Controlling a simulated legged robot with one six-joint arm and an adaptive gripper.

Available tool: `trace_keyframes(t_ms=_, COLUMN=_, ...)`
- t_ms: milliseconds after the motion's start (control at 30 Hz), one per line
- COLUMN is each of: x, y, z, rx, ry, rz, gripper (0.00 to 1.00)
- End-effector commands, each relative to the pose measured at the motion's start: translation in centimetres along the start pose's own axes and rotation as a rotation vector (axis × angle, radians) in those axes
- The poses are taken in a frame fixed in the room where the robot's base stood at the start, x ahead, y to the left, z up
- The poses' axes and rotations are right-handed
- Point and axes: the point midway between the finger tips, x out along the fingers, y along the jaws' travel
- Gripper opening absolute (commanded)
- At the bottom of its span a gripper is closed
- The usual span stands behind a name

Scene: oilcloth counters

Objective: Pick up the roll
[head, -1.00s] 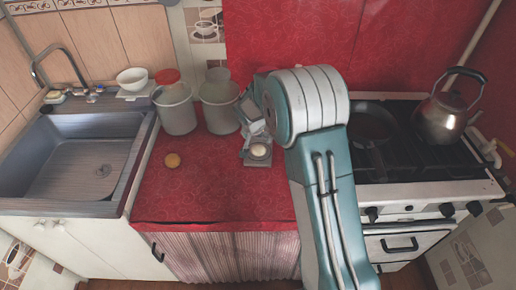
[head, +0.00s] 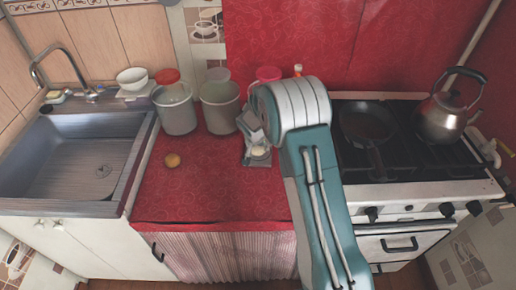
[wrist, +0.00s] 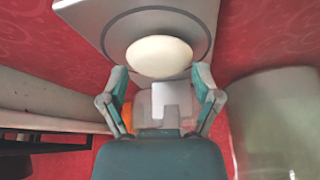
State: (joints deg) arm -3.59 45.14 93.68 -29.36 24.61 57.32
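A small round tan-brown thing that looks like a bread roll (head: 172,160) lies on the red counter, left of the grey scale (head: 247,162). A smooth pale oval thing (head: 259,151) sits on the scale's round plate; I cannot tell whether it is a roll. It also shows large in the wrist view (wrist: 159,57). My gripper (wrist: 160,76) is open, its two fingers at either side of the pale oval's near edge in that view, and it holds nothing. In the head view my arm hides much around the gripper.
The stove with a pan (head: 367,125) and a kettle (head: 442,117) is at right. The sink (head: 78,170) is at left. The front of the counter (head: 215,195) is clear.

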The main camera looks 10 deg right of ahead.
Motion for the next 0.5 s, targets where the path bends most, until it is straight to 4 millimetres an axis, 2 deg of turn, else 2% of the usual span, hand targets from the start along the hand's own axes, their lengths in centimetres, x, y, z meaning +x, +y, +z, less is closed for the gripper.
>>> trace_keyframes(t_ms=67, x=0.05, y=0.01, z=0.06, rx=0.000, ry=-0.001, rz=0.001, gripper=0.37)
trace_keyframes(t_ms=100, x=0.05, y=0.01, z=0.05, rx=0.000, ry=-0.001, rz=0.001, gripper=0.30)
trace_keyframes(t_ms=433, x=-0.49, y=0.00, z=-0.19, rx=0.000, ry=0.000, rz=0.000, gripper=0.30)
trace_keyframes(t_ms=500, x=-0.79, y=-0.02, z=0.32, rx=-0.002, ry=-0.001, rz=0.001, gripper=0.30)
